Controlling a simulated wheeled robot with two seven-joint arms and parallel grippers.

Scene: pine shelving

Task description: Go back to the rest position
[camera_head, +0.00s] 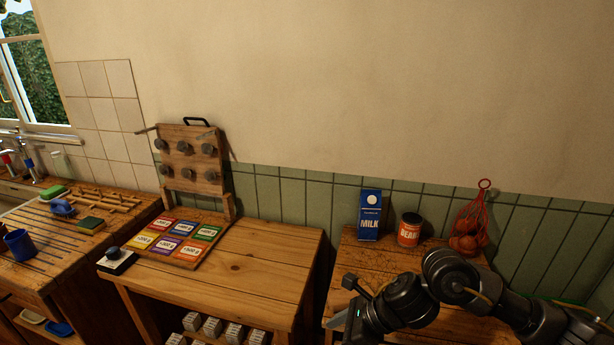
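My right arm comes in from the lower right over the right wooden table. Its dark gripper (342,301) points left at the table's left edge. Its two fingertips look spread apart, with nothing seen between them. My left gripper is not in view. A blue milk carton (370,216), a can of beans (409,229) and a red net bag (468,229) of round things stand at the back of the right table (352,257), behind my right arm and apart from the gripper.
The middle wooden table (262,262) has a bare top on its right. It bears a board with knobs (190,174), coloured cards (181,228) and a small box with a dark knob (116,262). Small boxes (212,327) sit on its lower shelf. A sink counter (50,268) is at left.

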